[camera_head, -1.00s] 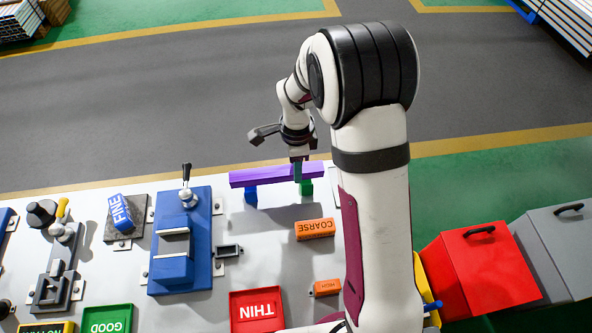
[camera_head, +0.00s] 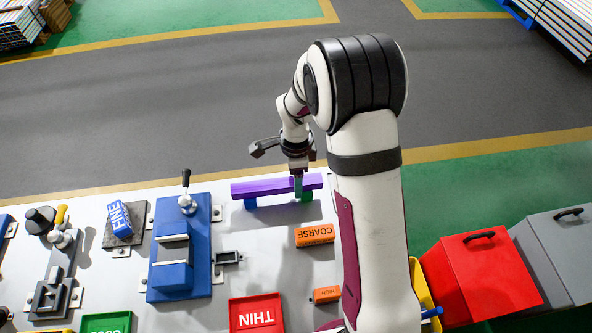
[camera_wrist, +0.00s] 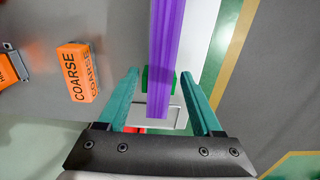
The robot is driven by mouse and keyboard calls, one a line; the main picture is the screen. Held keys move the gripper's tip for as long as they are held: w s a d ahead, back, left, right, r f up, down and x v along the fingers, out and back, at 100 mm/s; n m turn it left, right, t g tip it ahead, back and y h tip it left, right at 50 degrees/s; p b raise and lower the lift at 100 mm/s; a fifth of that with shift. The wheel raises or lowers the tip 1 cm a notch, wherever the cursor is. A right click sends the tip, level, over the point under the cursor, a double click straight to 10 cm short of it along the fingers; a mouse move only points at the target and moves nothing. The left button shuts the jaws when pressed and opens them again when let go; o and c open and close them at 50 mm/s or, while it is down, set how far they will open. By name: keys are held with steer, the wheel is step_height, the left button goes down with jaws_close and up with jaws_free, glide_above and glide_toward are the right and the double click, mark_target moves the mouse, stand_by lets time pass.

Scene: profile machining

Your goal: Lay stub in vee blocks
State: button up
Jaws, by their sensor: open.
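The stub is a long purple bar (camera_head: 268,188) lying near the back edge of the table. My gripper (camera_head: 298,186) is over the bar's right part, near the green block. In the wrist view, the open teal fingers of my gripper (camera_wrist: 160,75) stand on either side of the bar (camera_wrist: 167,50), with visible gaps. The green block (camera_wrist: 149,80) shows beneath it.
An orange COARSE block (camera_head: 315,241) and a smaller orange block (camera_head: 326,295) lie in front of the bar. A blue fixture with a lever (camera_head: 178,275) stands to the left. A red THIN tray (camera_head: 256,325) is at the front. Red (camera_head: 485,280) and grey bins stand right.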

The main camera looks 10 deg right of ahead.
step_height(320, 180, up, 10)
steer(key=r, duration=0.1)
steer(key=s+r+n, duration=0.3)
steer(key=s+r, duration=0.1)
steer(key=s, duration=0.3)
steer(key=s+r+n, duration=0.3)
steer(key=s, duration=0.4)
steer(key=s+f+n+y, duration=0.1)
steer(key=s+n, duration=0.5)
steer(key=s, duration=0.6)
steer(key=shift+s+y, duration=0.35)
steer(key=shift+y, duration=0.05)
